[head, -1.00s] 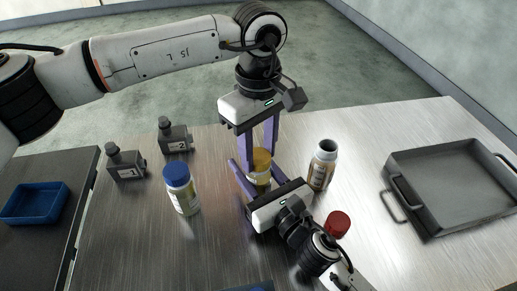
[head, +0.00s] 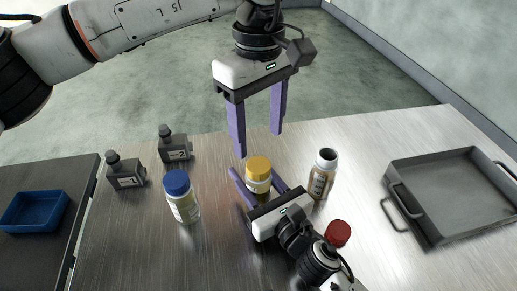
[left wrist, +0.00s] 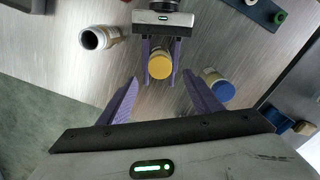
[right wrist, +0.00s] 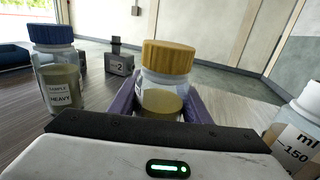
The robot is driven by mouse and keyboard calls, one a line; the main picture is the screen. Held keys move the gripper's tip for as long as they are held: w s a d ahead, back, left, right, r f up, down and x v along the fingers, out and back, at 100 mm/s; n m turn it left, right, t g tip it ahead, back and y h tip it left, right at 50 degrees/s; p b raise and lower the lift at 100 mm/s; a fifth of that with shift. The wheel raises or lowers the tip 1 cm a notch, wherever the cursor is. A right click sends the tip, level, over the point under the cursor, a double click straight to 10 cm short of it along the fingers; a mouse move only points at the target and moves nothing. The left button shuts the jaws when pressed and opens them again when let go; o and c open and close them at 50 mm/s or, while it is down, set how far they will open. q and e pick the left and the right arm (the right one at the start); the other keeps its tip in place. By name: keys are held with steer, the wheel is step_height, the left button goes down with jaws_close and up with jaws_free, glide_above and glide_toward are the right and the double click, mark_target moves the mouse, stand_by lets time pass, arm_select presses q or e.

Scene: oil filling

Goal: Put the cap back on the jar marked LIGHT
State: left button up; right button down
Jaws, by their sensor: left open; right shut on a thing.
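A jar with a yellow cap (head: 258,167) stands on the metal table. The cap sits on its mouth and looks level in the right wrist view (right wrist: 168,57). The label of this jar is hidden or unreadable. My right gripper (head: 256,187) is shut around the jar's body, below the cap. My left gripper (head: 258,143) is open and empty, above and behind the jar, with its fingers pointing down. In the left wrist view, the yellow cap (left wrist: 160,65) lies beyond its fingertips. A blue-capped jar (head: 182,198) to the left reads HEAVY in the right wrist view (right wrist: 60,85).
An uncapped bottle (head: 321,175) with an ml scale stands right of the held jar. A red cap (head: 338,233) lies near my right wrist. Bottles 1 (head: 125,172) and 2 (head: 174,145) stand back left. A grey tray (head: 430,163) is at right, a blue bin (head: 35,210) far left.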

mark_target(265, 193)
arm_select(q)
steer(key=shift+r, duration=2.2)
arm_select(e)
steer(key=c, duration=0.9)
jaws_free()
steer(key=shift+s, duration=0.1)
steer(key=b+v, duration=0.1)
steer(key=v, duration=0.8)
steer(key=shift+s+d+f, duration=0.1)
steer(key=shift+d+f, duration=0.05)
arm_select(q)
steer(key=shift+f, duration=0.65)
arm_select(e)
steer(key=shift+s+d, duration=0.2)
steer(key=shift+s, duration=0.2)
